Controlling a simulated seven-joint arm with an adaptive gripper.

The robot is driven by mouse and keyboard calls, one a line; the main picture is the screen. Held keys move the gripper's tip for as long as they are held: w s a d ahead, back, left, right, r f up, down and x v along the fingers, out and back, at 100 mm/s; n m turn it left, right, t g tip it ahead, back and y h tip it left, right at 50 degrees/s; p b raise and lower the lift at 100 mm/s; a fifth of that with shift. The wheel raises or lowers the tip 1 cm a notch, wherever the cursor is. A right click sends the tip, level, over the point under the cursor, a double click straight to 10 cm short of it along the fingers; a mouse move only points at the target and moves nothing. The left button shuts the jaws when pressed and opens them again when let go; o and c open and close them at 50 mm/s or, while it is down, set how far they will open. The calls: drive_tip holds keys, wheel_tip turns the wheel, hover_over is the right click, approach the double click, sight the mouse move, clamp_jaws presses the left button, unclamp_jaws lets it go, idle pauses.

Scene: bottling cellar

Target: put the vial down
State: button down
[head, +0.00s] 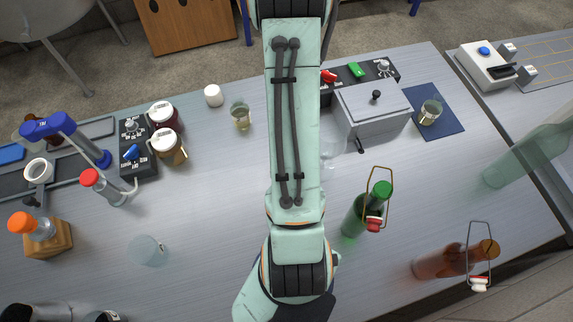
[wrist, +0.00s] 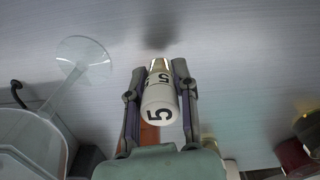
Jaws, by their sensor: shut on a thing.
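The vial (wrist: 160,98) is in the wrist view, a pale cylinder with black number 5 marks and a gold-tinted end that points away from me. My gripper (wrist: 158,84) is shut on it, with one finger along each side. A dark soft shadow (wrist: 157,32) lies on the grey worktop beyond the vial's far end, with a gap between them. I cannot tell exactly how high the vial is. In the head view my arm hides both the gripper and the vial.
A stemmed clear glass (wrist: 84,62) stands left of my gripper in the wrist view. The head view shows a grey lidded box (head: 372,112), a green bottle (head: 355,217), two jars (head: 168,148) and a small glass (head: 240,116). Bare worktop (head: 210,190) lies left of my arm.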

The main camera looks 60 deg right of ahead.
drive_tip(key=shift+f, duration=1.3)
drive_tip(key=shift+f, duration=0.15)
drive_tip(key=c, duration=0.9)
unclamp_jaws()
